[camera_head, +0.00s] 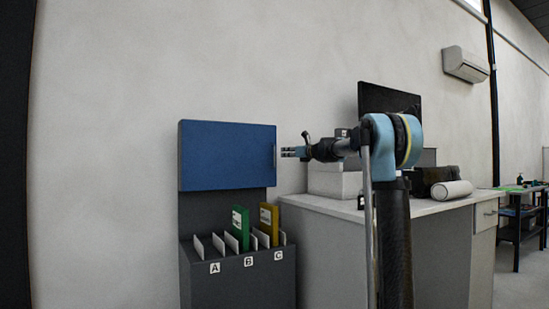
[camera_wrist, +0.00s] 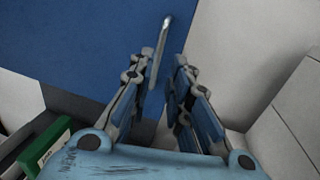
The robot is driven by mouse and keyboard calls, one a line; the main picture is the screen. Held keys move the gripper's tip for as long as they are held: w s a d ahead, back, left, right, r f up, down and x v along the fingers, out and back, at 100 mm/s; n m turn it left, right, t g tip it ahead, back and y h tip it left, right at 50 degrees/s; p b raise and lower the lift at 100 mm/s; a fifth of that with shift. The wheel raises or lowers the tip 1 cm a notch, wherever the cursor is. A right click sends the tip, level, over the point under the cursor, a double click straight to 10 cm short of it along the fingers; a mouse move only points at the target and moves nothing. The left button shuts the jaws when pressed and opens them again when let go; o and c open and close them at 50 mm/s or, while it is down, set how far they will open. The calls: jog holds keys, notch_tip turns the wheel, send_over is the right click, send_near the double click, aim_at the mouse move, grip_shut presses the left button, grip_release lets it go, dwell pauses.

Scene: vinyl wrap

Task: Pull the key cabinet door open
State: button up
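The key cabinet is a blue box on the wall, and its blue door (camera_head: 226,156) looks shut. A thin upright metal handle (camera_head: 275,157) is at the door's right edge. It also shows in the wrist view (camera_wrist: 163,38), slanting down towards my fingers. My gripper (camera_head: 284,152) comes from the right, level with the handle and very close to it. In the wrist view the two fingers of my gripper (camera_wrist: 160,70) are apart, with the handle's lower end between them, nearer the left finger. I cannot tell whether they touch it.
Below the cabinet is a dark grey rack (camera_head: 230,281) marked A, B, C, holding a green binder (camera_head: 240,229) and a yellow one (camera_head: 269,222). A counter (camera_head: 335,210) with boxes (camera_head: 335,183) and a white roll (camera_head: 452,190) stands at right.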

jog(key=x, duration=1)
jog(key=shift+a, duration=0.1)
grip_shut()
